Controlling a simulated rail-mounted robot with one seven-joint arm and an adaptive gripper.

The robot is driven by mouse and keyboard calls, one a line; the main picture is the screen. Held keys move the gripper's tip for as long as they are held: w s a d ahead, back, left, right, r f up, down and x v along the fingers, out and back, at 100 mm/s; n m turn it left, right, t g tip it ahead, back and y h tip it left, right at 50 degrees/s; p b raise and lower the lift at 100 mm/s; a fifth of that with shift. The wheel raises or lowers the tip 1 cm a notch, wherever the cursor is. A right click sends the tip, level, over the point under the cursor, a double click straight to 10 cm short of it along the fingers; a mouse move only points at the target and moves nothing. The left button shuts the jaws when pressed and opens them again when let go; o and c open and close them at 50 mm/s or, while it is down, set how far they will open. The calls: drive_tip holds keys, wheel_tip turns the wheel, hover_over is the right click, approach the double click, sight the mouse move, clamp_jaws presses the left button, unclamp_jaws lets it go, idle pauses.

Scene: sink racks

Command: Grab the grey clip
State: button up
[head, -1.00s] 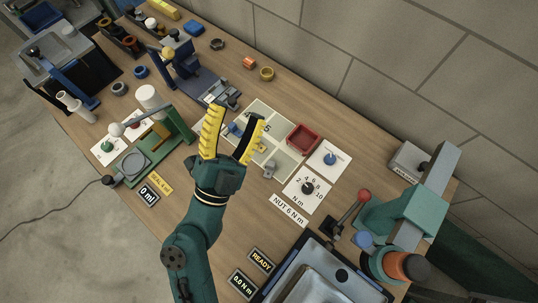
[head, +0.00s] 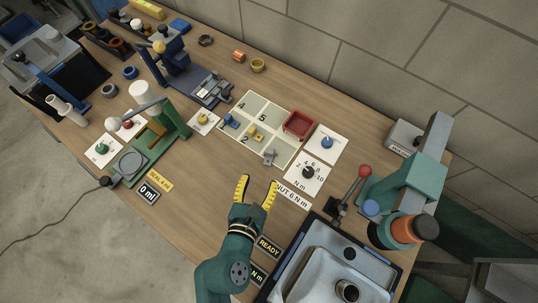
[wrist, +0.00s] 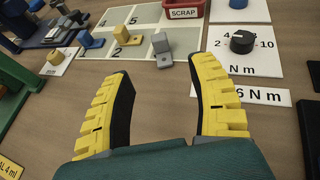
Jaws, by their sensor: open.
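The grey clip (head: 269,157) sits near the front corner of the pale numbered mat (head: 283,154), and in the wrist view the clip (wrist: 161,48) stands ahead of my fingers, slightly left of the middle of the gap between them. My gripper (head: 256,190) is open and empty, with yellow ridged fingers spread apart. In the wrist view my gripper (wrist: 165,100) is short of the clip and apart from it. A yellow clip (head: 256,135) and a blue clip (head: 231,121) sit on other cells of the mat.
A red scrap bin (head: 299,124) stands at the mat's far right. A dial card (head: 307,173) and a red-knobbed lever (head: 364,172) lie to the right. A sink (head: 322,277) is in front right. A green fixture (head: 150,148) stands left. Bare wood lies left of my gripper.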

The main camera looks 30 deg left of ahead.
sight(269, 153)
drive_tip(key=b+x, duration=0.2)
drive_tip(key=x, duration=0.7)
drive_tip(key=shift+a, duration=0.1)
drive_tip(key=b+x, duration=0.2)
drive_tip(key=x, duration=0.3)
drive_tip(key=shift+f, duration=0.1)
clamp_jaws()
